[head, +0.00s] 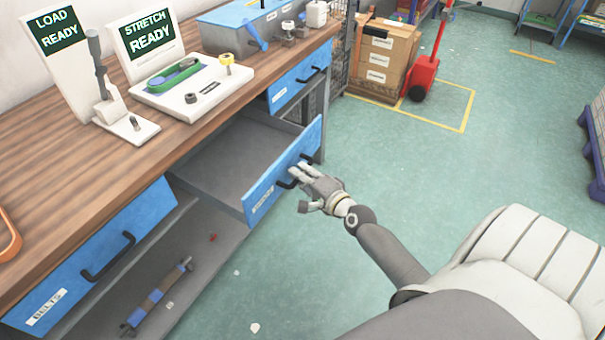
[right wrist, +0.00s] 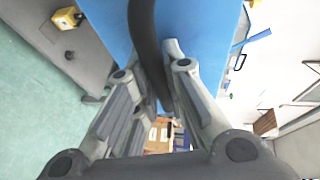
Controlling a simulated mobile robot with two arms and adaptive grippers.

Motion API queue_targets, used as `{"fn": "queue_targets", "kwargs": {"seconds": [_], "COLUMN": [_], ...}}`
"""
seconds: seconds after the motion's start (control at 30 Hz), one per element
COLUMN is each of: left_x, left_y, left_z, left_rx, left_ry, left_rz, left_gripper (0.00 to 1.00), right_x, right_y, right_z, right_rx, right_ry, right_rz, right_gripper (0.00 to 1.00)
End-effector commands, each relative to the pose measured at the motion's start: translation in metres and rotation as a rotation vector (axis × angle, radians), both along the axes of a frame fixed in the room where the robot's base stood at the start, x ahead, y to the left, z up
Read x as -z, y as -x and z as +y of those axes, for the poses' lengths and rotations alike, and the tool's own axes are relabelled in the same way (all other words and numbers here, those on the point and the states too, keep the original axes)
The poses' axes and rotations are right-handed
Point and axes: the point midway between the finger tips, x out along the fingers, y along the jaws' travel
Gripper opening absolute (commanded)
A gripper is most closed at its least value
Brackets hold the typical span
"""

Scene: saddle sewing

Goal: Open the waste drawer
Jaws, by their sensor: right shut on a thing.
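The waste drawer (head: 262,193) has a blue front and a grey inside, and it stands pulled well out from under the wooden bench. Its inside looks empty. My right gripper (head: 303,177) is at the drawer's front, shut on its black handle (head: 288,184). In the right wrist view the dark handle (right wrist: 142,28) runs between the two fingers in front of the blue drawer front (right wrist: 205,40). The label on the drawer front is partly too small to read. My left gripper is not in view.
A closed blue belts drawer (head: 75,270) is at the left, and another blue drawer (head: 298,82) is further back. The bench top (head: 60,165) carries signs and fixtures. A strap-like object (head: 157,298) lies below. Cartons (head: 383,60) and a red hand truck (head: 422,72) stand behind; the green floor is mostly clear.

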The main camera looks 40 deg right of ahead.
Motion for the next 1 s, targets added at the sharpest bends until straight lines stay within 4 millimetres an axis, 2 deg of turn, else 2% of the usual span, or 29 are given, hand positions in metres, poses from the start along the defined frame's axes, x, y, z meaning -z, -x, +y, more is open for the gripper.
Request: {"fn": "queue_targets", "kwargs": {"seconds": [0.1, 0.13, 0.2, 0.57, 0.77, 1.0], "left_x": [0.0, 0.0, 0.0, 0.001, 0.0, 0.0], "left_y": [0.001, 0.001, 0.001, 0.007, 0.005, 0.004], "left_z": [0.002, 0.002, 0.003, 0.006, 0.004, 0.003], "left_rx": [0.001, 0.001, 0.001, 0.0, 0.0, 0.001], "left_ry": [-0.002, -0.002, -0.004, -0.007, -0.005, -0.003], "left_rz": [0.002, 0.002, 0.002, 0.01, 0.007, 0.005], "left_gripper": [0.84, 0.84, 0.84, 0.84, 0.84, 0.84], "right_x": [0.001, 0.001, 0.001, 0.0, -0.003, -0.011], "right_y": [0.0, 0.0, 0.0, 0.003, 0.027, 0.072], "right_z": [0.0, 0.0, 0.0, 0.0, 0.0, 0.001], "right_rx": [0.0, 0.0, 0.0, 0.0, 0.0, -0.001], "right_ry": [0.0, 0.0, 0.0, 0.0, 0.001, 0.004], "right_rz": [0.001, 0.001, 0.001, 0.0, 0.002, 0.004], "right_gripper": [0.0, 0.14, 0.21, 0.21, 0.21, 0.21]}}
